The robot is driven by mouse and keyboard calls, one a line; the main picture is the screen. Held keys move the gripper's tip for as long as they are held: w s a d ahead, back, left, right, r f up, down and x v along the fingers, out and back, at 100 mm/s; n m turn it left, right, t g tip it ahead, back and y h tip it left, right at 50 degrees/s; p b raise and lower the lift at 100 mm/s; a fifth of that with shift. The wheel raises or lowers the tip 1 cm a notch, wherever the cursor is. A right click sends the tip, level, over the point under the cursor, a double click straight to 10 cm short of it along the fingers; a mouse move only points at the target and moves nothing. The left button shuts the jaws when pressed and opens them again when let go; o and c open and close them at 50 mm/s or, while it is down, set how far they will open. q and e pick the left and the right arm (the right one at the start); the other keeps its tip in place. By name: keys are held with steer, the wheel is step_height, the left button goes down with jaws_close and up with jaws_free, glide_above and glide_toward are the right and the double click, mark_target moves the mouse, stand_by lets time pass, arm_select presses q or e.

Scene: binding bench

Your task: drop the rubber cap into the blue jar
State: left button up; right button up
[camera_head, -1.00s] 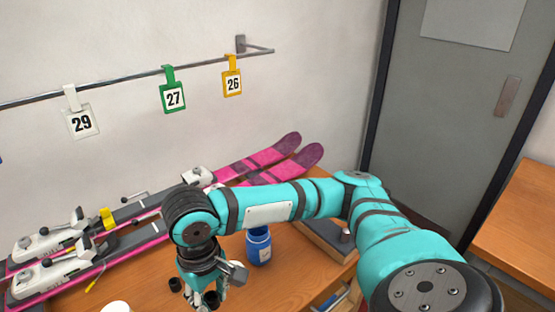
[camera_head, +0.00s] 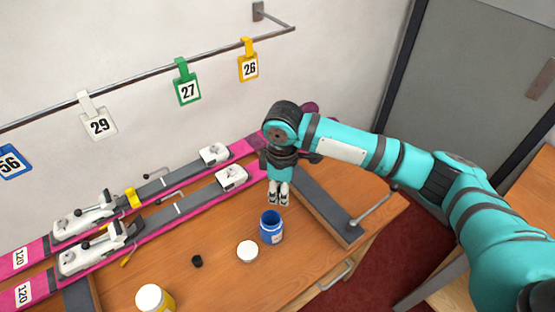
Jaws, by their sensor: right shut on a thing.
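The blue jar (camera_head: 271,233) stands upright and open on the wooden bench, with a pale label on its side. My right gripper (camera_head: 278,202) points down, just beyond the jar's mouth in the picture and apart from it. It is shut on a small dark thing, apparently the rubber cap, mostly hidden between the fingers. Another small black cap-like piece (camera_head: 197,261) lies on the bench to the left of the jar. My left gripper is not in view.
A white round lid (camera_head: 247,251) lies beside the jar. A white-topped yellow container (camera_head: 152,298) stands at the front left. Pink skis with bindings (camera_head: 180,209) lie along the back. A grey-topped board with a metal bar (camera_head: 322,206) is right of the jar. Bare bench (camera_head: 222,289) lies in front.

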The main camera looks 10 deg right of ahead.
steer(key=shift+w+a+r+n+p, duration=0.35)
steer(key=shift+a+r+n+p, duration=0.05)
steer(key=shift+r+n, duration=0.3)
steer(key=shift+w+a+n, duration=0.1)
steer(key=shift+w+n, duration=0.05)
steer(key=shift+n, duration=0.15)
arm_select(q)
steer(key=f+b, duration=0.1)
steer(key=b, duration=0.1)
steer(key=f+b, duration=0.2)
steer(key=b, duration=0.1)
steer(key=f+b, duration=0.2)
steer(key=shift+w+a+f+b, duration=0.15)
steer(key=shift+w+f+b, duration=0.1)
steer(key=shift+b, duration=0.1)
arm_select(e)
step_height(320, 180, down, 6)
steer(key=shift+w+f, duration=0.2)
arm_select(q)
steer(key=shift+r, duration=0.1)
arm_select(e)
steer(key=o, duration=0.9)
